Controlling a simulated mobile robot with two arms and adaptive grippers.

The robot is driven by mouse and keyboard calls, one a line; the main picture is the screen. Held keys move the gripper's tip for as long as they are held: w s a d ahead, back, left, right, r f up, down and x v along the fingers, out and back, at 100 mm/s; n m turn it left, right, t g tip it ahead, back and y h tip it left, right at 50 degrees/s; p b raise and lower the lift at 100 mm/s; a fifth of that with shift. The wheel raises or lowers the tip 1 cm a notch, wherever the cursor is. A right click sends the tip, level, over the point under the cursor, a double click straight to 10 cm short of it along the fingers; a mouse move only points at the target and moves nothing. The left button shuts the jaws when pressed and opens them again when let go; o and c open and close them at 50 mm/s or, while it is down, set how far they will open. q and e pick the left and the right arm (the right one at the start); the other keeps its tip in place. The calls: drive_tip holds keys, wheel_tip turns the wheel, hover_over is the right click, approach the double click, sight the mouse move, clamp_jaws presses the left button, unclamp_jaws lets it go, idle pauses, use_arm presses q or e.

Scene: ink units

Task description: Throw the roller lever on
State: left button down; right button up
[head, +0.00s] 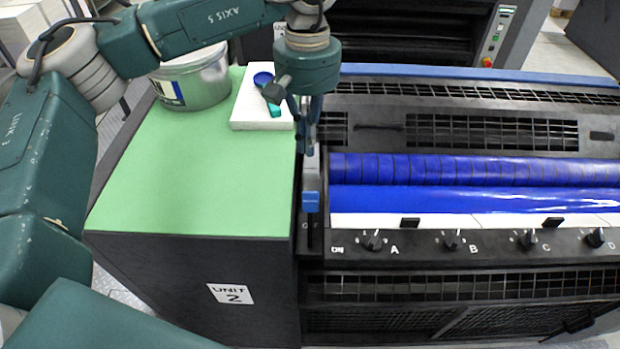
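My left gripper (310,188) points down over the narrow lever slot (312,236) at the left end of the black ink unit. It shows nearly edge-on, with a light grey bar and a blue block at its lower end. I cannot tell whether the blue block is a fingertip or the roller lever's grip. The lever is not clearly seen apart from the gripper, and its position in the slot is hidden. Small lettering beside the slot is partly covered. Whether the fingers are open or shut does not show. My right gripper is out of view.
Right of the slot are blue rollers (470,170) and a row of black knobs (453,240). A green top (190,185) lies left, with an ink can (195,80) and a white block (258,112) bearing a blue-and-teal tool at its back.

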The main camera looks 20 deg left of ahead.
sight(307, 179)
use_arm(q)
drive_tip(key=f+p, duration=0.1)
drive_tip(key=f, duration=0.2)
drive_tip(key=f+p, duration=0.1)
drive_tip(key=f, duration=0.1)
drive_tip(key=s+f+p, duration=0.1)
drive_tip(key=f, duration=0.2)
drive_tip(key=shift+d+f, duration=0.1)
drive_tip(key=shift+f, duration=0.75)
